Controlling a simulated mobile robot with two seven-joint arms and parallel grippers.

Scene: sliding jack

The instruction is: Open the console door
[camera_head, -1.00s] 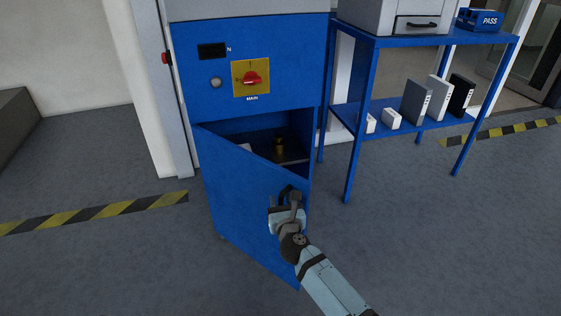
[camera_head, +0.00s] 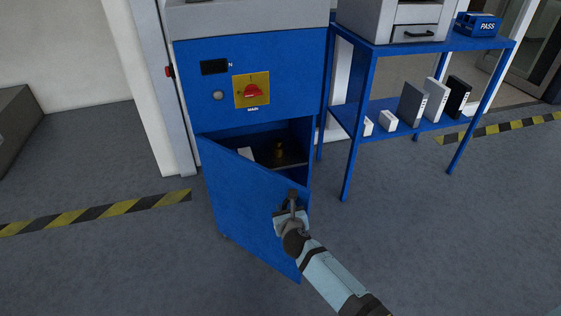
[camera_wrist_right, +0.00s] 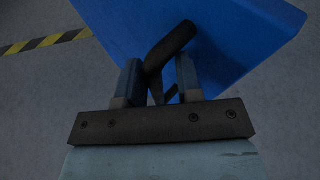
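The blue console (camera_head: 265,55) stands in the middle of the head view. Its lower door (camera_head: 245,200) is swung partly open toward me, hinged on the left, with the dark inside showing above its top edge. The dark door handle (camera_head: 292,194) is near the door's free right edge. My right gripper (camera_head: 293,205) is at the handle. My left gripper is not in view.
A brass-coloured item (camera_head: 280,150) sits inside the console. A red switch on a yellow plate (camera_head: 252,90) is above the door. A blue shelf table (camera_head: 348,150) stands close on the right. The floor in front is clear, with striped tape (camera_head: 95,212) at left.

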